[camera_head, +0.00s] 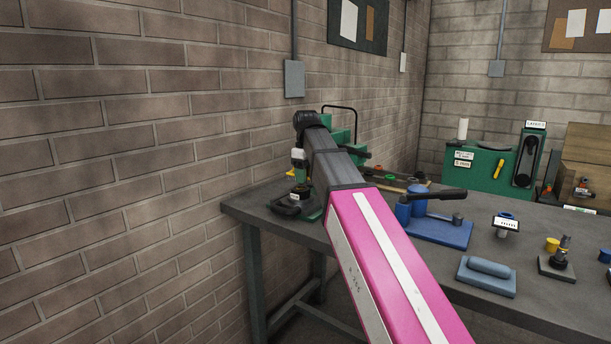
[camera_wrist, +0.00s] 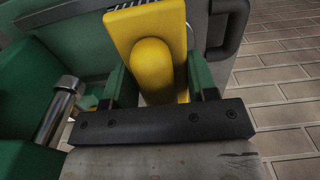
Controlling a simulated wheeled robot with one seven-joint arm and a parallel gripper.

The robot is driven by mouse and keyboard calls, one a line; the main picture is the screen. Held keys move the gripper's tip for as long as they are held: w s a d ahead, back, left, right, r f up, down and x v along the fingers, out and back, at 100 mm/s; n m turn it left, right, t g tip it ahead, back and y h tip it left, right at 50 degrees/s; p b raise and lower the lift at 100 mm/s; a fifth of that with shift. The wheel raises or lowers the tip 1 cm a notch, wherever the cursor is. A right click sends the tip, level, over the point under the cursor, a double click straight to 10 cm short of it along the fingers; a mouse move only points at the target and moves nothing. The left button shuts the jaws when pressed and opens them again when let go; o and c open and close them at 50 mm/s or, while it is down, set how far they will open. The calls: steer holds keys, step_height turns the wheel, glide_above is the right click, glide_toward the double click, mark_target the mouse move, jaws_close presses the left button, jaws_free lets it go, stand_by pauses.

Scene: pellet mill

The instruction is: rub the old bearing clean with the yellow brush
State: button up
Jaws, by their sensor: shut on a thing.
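The yellow brush (camera_wrist: 152,68) is in my gripper (camera_wrist: 155,82), its block and rounded handle between the two green fingers in the wrist view. In the head view my gripper (camera_head: 300,178) points down over a dark tray (camera_head: 286,211) at the bench's left end, and a bit of yellow shows beside it. I cannot make out the old bearing for certain; the brush and gripper cover much of the tray. Whether the brush touches anything is hidden.
A green machine body (camera_head: 345,125) stands close behind my gripper; a green body and metal cylinder (camera_wrist: 58,112) are at the wrist view's left. A blue stand (camera_head: 438,232), blue-grey block (camera_head: 487,274) and small parts occupy the bench to the right. The brick wall is close at left.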

steer(key=shift+f, duration=1.5)
stand_by(0.3)
steer(key=shift+w+a, duration=0.65)
steer(key=shift+a, duration=0.15)
steer(key=shift+w+a, duration=0.6)
steer(key=shift+a, duration=0.2)
steer(key=shift+s+d, duration=0.1)
steer(key=shift+s+d, duration=1.2)
steer(key=shift+d, duration=0.3)
steer(key=shift+w+a, duration=0.1)
